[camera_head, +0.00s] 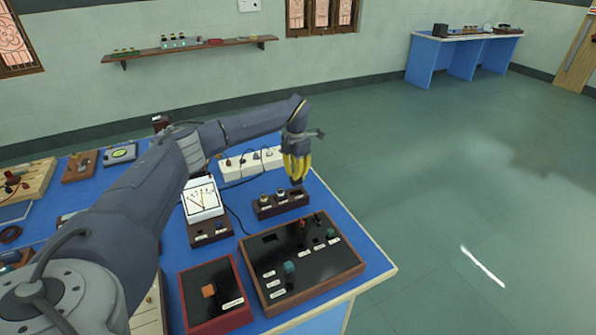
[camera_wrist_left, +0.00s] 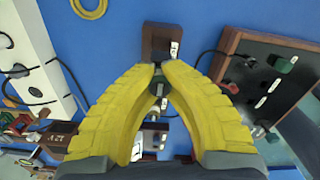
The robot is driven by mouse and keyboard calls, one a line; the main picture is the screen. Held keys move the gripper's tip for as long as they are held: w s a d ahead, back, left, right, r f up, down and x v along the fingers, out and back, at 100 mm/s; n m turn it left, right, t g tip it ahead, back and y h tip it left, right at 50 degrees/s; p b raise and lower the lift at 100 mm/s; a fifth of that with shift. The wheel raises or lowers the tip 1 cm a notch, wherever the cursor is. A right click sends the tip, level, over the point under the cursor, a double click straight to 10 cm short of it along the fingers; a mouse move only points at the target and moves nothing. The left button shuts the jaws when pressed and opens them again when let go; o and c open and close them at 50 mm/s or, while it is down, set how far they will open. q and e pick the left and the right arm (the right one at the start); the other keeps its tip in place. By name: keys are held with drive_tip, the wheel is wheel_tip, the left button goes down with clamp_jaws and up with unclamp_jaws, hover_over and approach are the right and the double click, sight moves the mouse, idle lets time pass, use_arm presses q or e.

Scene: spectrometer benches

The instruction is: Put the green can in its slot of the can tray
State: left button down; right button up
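My left gripper (camera_head: 297,180) points down, its yellow fingers close together over the right end of the brown can tray (camera_head: 296,198). In the left wrist view the fingertips (camera_wrist_left: 161,70) close on a small dark-green can (camera_wrist_left: 158,88), partly hidden by the fingers. The tray (camera_wrist_left: 153,42) lies beneath and beyond the tips. Two metal-topped cans stand in its left and middle places, and the right end looks empty. I cannot tell whether the held can touches the tray. My right gripper is not in view.
A black-topped box with knobs (camera_head: 300,262) stands just in front of the tray. A meter (camera_head: 202,200) stands to its left, with a white socket strip (camera_head: 250,164) behind. A red-framed box (camera_head: 214,296) is at the front. Bare blue bench (camera_head: 340,222) lies to the right.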

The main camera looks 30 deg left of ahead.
sight(296, 185)
use_arm(q)
drive_tip(key=shift+f, duration=2.8)
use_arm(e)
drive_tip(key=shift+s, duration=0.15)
use_arm(q)
drive_tip(key=shift+f, duration=0.1)
drive_tip(key=c, duration=1.5)
unclamp_jaws()
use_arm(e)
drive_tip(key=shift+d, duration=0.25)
use_arm(q)
wheel_tip(296, 185, up, 12)
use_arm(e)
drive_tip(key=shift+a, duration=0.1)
